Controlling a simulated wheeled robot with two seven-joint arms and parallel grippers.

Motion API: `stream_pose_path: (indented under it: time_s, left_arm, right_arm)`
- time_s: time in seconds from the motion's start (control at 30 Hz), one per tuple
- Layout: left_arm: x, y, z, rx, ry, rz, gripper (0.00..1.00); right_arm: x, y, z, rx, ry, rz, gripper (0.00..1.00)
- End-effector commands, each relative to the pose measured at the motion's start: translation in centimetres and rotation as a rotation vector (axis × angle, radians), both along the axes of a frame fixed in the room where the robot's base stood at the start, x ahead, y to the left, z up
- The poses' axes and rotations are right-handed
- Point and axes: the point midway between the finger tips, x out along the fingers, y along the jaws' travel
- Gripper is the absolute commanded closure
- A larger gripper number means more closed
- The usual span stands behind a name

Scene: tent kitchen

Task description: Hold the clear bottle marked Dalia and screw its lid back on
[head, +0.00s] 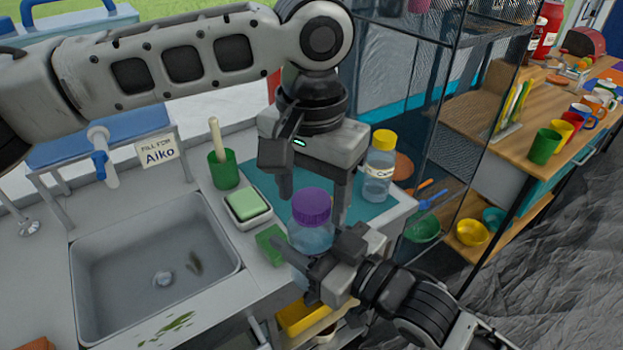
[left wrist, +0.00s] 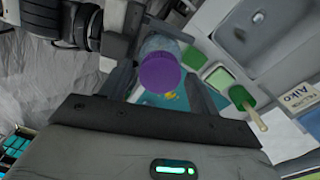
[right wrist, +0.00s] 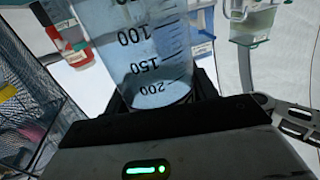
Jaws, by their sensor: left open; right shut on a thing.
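A clear bottle (head: 311,238) with a purple lid (head: 311,207) on its top stands upright in my right gripper (head: 318,262), which is shut on its body. The right wrist view shows the clear wall of this bottle (right wrist: 150,60) with black volume marks; I see no name on it. My left gripper (head: 313,195) points down above the bottle, open. In the left wrist view the purple lid (left wrist: 160,72) lies between its two spread fingers. I cannot tell whether the lid is fully seated on the neck or whether the fingers touch it.
Another clear bottle (head: 378,178) with a yellow lid stands at the back right of the teal mat (head: 270,185). A sponge (head: 247,203), a green cup with a brush (head: 222,168) and the sink (head: 150,265) are to the left. A mesh rack (head: 470,110) stands to the right.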

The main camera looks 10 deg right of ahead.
Motion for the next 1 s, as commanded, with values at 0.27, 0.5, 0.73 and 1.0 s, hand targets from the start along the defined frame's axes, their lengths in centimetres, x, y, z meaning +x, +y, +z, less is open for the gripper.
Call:
stream_pose_path:
  time_s: [0.27, 0.5, 0.73, 1.0]
  left_arm:
    - [0.01, 0.01, 0.02, 0.000, 0.000, 0.000, 0.75]
    - [0.00, 0.00, 0.01, 0.000, 0.000, -0.025, 0.84]
    - [-0.03, -0.02, -0.08, -0.002, 0.003, -0.454, 0.84]
    - [0.01, -0.01, -0.03, 0.001, -0.001, -1.014, 0.84]
  right_arm:
    - [0.00, 0.00, 0.03, 0.001, -0.001, 0.000, 1.00]
    - [0.00, 0.00, 0.03, 0.001, -0.001, 0.000, 1.00]
    - [0.00, 0.00, 0.02, 0.001, -0.001, 0.000, 1.00]
    - [-0.01, 0.01, 0.02, 0.000, 0.000, 0.000, 1.00]
